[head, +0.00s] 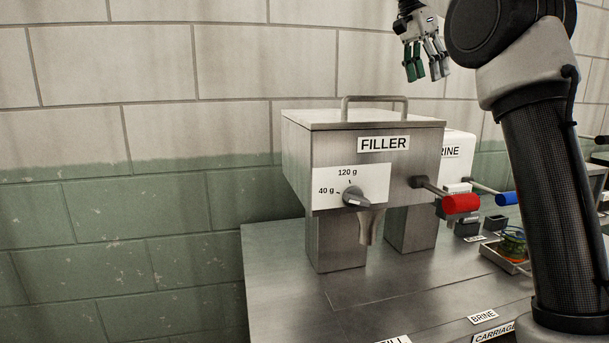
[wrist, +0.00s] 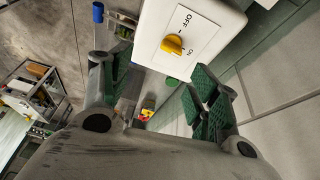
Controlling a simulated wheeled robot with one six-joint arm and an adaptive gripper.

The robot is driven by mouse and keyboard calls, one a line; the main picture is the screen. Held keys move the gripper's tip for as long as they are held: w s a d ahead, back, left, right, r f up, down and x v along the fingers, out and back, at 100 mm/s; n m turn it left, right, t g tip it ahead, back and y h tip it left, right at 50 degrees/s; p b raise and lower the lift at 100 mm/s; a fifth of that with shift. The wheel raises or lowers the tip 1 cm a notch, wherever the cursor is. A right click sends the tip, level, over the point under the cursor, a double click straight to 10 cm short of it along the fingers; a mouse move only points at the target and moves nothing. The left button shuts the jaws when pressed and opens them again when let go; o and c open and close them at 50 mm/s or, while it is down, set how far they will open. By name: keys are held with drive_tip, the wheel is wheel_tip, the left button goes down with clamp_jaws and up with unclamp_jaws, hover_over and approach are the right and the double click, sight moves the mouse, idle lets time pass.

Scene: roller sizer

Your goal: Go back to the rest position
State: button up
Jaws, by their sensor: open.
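My gripper (head: 426,68) is raised high in the head view, above and behind the FILLER machine, with its green-padded fingers pointing down. Its fingers are apart and nothing is between them. In the wrist view my gripper (wrist: 155,95) shows both finger pads spread wide. Beyond them is a white box with a yellow knob (wrist: 173,45) on an OFF/ON plate. My dark arm stands on the right of the head view and hides part of the bench.
The steel FILLER (head: 360,145) has a dial (head: 354,197), a spout (head: 371,225) and a red-handled lever (head: 461,203). Behind it stands a white BRINE box (head: 458,150) with a blue-handled lever (head: 507,198). A tray (head: 503,259) holds coloured items. The wall side at left is clear.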

drive_tip(key=s+d+f+n+t+y, duration=0.1)
drive_tip(key=s+f+n, duration=0.6)
drive_tip(key=s+f, duration=0.7)
drive_tip(key=s+d+f+n+t+y, duration=0.1)
drive_tip(key=s+f+n, duration=0.6)
drive_tip(key=s+f, duration=0.7)
drive_tip(key=s+t+y, duration=0.1)
drive_tip(key=s+y, duration=0.1)
drive_tip(key=s, duration=0.3)
drive_tip(key=shift+s+f, duration=0.2)
